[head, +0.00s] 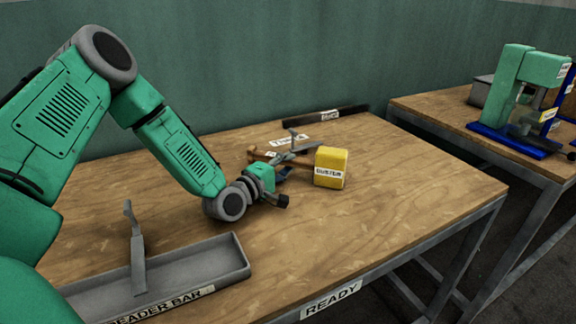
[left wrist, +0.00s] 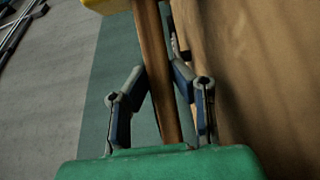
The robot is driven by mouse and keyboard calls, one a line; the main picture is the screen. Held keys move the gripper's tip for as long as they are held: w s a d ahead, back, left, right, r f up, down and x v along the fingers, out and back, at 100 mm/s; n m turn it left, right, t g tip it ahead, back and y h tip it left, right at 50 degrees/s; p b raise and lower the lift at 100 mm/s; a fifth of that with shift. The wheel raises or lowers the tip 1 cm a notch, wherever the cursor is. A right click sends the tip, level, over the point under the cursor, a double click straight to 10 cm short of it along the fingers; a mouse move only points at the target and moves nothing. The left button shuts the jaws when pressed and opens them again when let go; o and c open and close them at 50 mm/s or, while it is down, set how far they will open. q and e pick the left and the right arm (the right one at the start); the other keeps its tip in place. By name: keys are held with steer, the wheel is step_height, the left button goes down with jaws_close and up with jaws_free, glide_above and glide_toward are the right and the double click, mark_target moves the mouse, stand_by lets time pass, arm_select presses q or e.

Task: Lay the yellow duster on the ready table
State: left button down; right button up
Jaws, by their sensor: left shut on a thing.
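The yellow duster (head: 331,168) has a block-shaped yellow head labelled DUSTER and a wooden handle. It is over the wooden ready table (head: 400,205), whose front edge bears a READY label. I cannot tell whether the head touches the tabletop. My left gripper (head: 284,174) is just left of the head. In the left wrist view its fingers (left wrist: 160,85) are shut around the wooden handle (left wrist: 152,45), and a bit of the yellow head (left wrist: 105,4) shows at the top. My right gripper is not in view.
A grey metal tool (head: 298,150) lies behind the duster. A dark bar (head: 325,115) is at the back. A green press (head: 530,75) stands on another table. The tabletop's right part is clear.

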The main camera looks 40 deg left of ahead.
arm_select(q)
steer(key=shift+a, duration=0.3)
steer(key=c, duration=1.4)
jaws_free()
steer(key=shift+s+a+f, duration=0.1)
steer(key=shift+a, duration=0.15)
steer(key=shift+d, duration=0.6)
steer(key=shift+s+d+r, duration=0.1)
steer(key=shift+s+r, duration=0.05)
steer(key=shift+r, duration=0.05)
steer(key=s, duration=0.2)
steer(key=s+a, duration=0.1)
steer(key=s, duration=0.3)
steer(key=shift+s+a+f+p, duration=0.1)
steer(key=shift+s+a+p, duration=0.05)
steer(key=shift+a+p, duration=0.15)
steer(key=shift+s, duration=0.4)
steer(key=shift+d, duration=0.4)
steer(key=shift+a, duration=0.15)
